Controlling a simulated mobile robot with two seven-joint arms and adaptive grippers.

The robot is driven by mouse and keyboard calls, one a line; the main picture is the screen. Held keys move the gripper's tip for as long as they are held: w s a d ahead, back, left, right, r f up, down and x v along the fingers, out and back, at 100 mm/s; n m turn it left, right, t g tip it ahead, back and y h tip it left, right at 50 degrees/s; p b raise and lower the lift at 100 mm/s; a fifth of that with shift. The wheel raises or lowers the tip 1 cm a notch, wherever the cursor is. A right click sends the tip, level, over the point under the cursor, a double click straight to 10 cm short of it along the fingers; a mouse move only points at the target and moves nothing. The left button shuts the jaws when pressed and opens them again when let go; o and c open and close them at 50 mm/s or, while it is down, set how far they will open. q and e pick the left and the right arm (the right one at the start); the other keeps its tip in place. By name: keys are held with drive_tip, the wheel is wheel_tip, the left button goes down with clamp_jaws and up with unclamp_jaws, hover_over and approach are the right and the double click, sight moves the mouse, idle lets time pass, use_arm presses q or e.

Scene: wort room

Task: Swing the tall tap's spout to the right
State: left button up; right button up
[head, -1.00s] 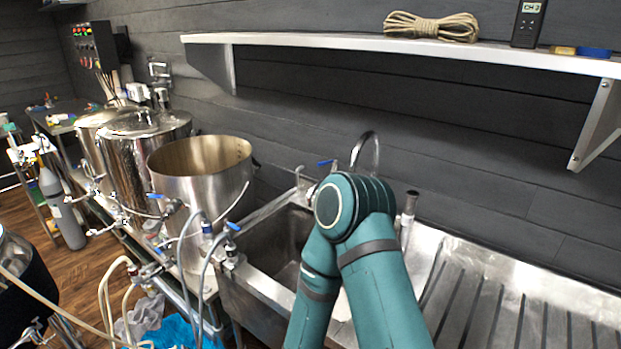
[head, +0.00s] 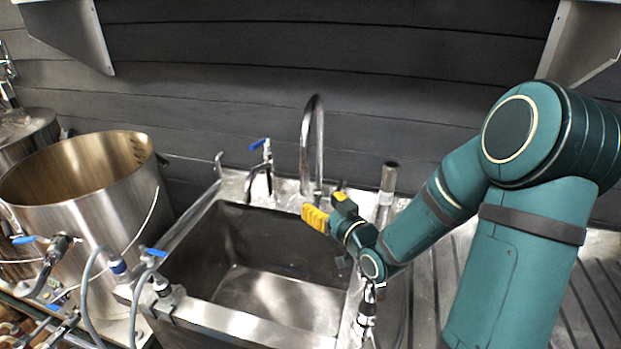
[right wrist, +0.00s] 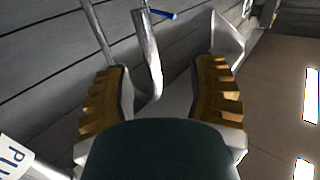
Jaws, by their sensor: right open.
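The tall tap (head: 313,150) is a chrome gooseneck standing upright at the back rim of the sink. Its spout arches at the top, bending toward me. My right gripper (head: 315,218), with yellow fingers, is over the sink's back right part, in front of and below the tap's arch. In the right wrist view the ribbed fingers (right wrist: 162,98) are spread apart with nothing clamped. A chrome tube (right wrist: 148,50) shows between and beyond them; I cannot tell whether it is the tall tap's spout. My left gripper is out of view.
A smaller tap with a blue lever (head: 262,160) stands left of the tall tap. A short metal standpipe (head: 388,180) is to its right. The sink basin (head: 270,300) looks empty. A steel pot (head: 90,195) stands left; a ribbed drainboard (head: 425,290) lies right.

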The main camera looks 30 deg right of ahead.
sight(307, 177)
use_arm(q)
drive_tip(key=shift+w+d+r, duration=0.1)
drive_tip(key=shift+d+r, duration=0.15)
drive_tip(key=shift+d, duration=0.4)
use_arm(e)
drive_tip(key=w, duration=0.3)
drive_tip(key=w+d, duration=0.1)
drive_tip(key=w, duration=0.3)
drive_tip(key=w+d+r, duration=0.1)
drive_tip(key=w, duration=0.3)
drive_tip(key=shift+w+d, duration=0.2)
drive_tip(key=shift+d, duration=0.05)
